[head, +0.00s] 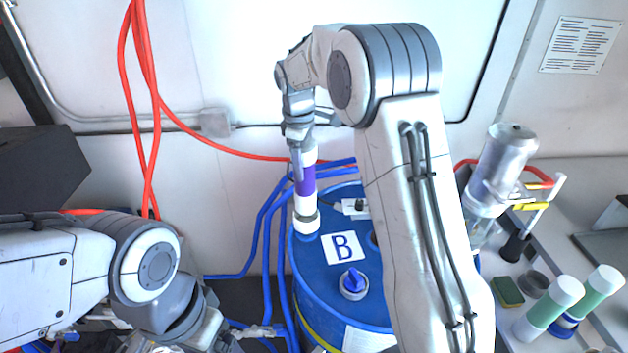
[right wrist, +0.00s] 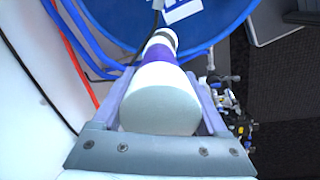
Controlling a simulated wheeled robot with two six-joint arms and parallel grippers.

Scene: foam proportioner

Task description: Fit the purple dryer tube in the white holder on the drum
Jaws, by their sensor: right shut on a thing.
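The purple dryer tube (head: 306,181), white at both ends with a purple band, stands about upright at the left of the blue drum (head: 318,265). My right gripper (head: 303,165) is shut on its upper part. The right wrist view looks down on the tube's white top end (right wrist: 160,103) between the fingers (right wrist: 160,78). The white holder (head: 306,223), with a grey band, is on the drum's top directly below the tube. The tube's lower end meets it in the picture, but I cannot tell how deep it sits. My left gripper is out of view.
Blue hoses run close behind and left.

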